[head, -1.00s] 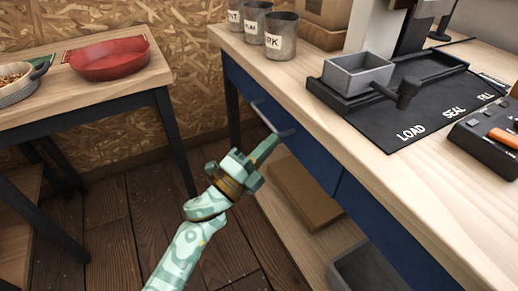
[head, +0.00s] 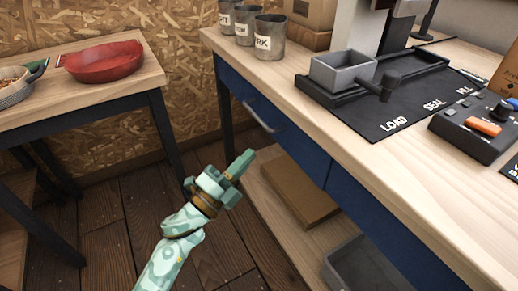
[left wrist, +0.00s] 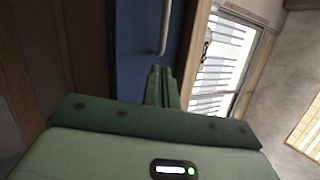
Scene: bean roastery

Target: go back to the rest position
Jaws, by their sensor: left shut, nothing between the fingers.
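My left gripper (head: 241,164) is shut and empty in the head view, over the floor in front of the workbench. It is apart from the bar handle (head: 263,116) of the blue drawer (head: 246,98), to the lower left of it. The drawer front looks flush with the bench. In the left wrist view the closed fingers (left wrist: 161,82) point toward the blue front, with the metal handle (left wrist: 165,30) beyond their tips. My right gripper is in neither view.
The workbench (head: 285,90) carries labelled metal cups (head: 268,40), a grey tray (head: 342,72) on a black mat, and a control box (head: 480,125). A shelf below holds a brown box (head: 298,190) and a grey bin (head: 365,265). A side table (head: 140,83) with a red pan (head: 103,62) stands left.

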